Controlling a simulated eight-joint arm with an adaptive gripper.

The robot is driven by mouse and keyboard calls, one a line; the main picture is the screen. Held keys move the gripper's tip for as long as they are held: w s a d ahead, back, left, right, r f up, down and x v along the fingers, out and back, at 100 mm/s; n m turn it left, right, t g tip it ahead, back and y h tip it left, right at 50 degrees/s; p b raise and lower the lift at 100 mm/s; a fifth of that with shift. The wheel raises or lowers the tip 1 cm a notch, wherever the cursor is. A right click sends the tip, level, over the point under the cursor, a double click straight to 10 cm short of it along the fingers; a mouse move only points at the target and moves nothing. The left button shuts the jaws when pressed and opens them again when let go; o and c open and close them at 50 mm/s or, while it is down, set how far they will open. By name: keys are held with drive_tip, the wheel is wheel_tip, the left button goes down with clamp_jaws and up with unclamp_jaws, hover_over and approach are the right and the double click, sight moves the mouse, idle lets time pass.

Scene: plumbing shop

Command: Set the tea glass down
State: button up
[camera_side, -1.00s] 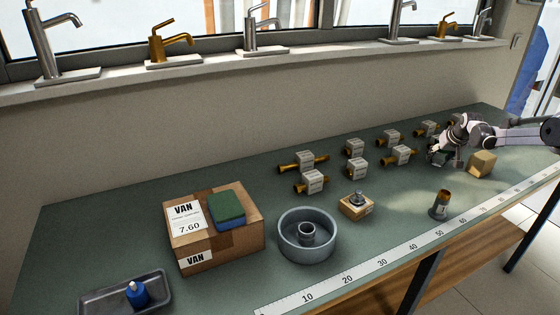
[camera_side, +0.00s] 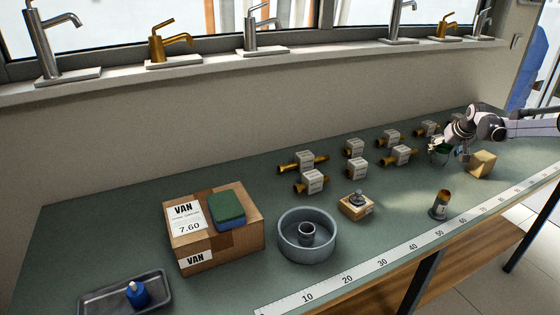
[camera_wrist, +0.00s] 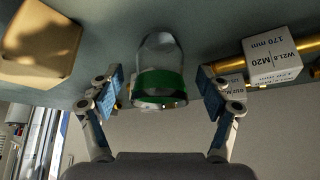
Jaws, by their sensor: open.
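The tea glass (camera_wrist: 160,62) is clear with a green band, seen in the wrist view between the two fingers of my gripper (camera_wrist: 163,92). There is a visible gap on both sides of it, so the open fingers flank it without gripping. Its body reaches toward the green bench top, and it seems to stand there; the contact is hard to see. In the side view, my gripper (camera_side: 446,152) is low over the far right of the bench, and the glass (camera_side: 440,151) shows only as a small greenish shape, partly hidden by the fingers.
A tan block (camera_side: 482,163) sits close to the right of my gripper. Brass fittings with white labels (camera_side: 402,154) stand to its left. A brass-topped cylinder (camera_side: 440,205) stands nearer the ruler strip (camera_side: 388,262). A cardboard box (camera_side: 245,240) is farther left.

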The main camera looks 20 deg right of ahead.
drive_tip(key=v, duration=0.8)
drive_tip(key=s+a+r+n+t+y, duration=0.1)
drive_tip(key=s+a+r+n, duration=0.15)
drive_tip(key=a, duration=0.85)
drive_tip(key=s+a+r+n, duration=0.1)
drive_tip(key=s+a+r, duration=0.3)
drive_tip(key=a, duration=0.6)
drive_tip(key=s+a+f+n+y, duration=0.1)
drive_tip(key=s+a+f, duration=0.1)
drive_tip(key=s+a, duration=0.6)
drive_tip(key=s+a+f+n+y, duration=0.1)
drive_tip(key=s+a+f+n, duration=0.1)
drive_tip(key=s+a, duration=0.6)
drive_tip(key=shift+s+a+f+t+y, duration=0.4)
drive_tip(key=shift+a+f, duration=0.2)
drive_tip(key=shift+f, duration=0.1)
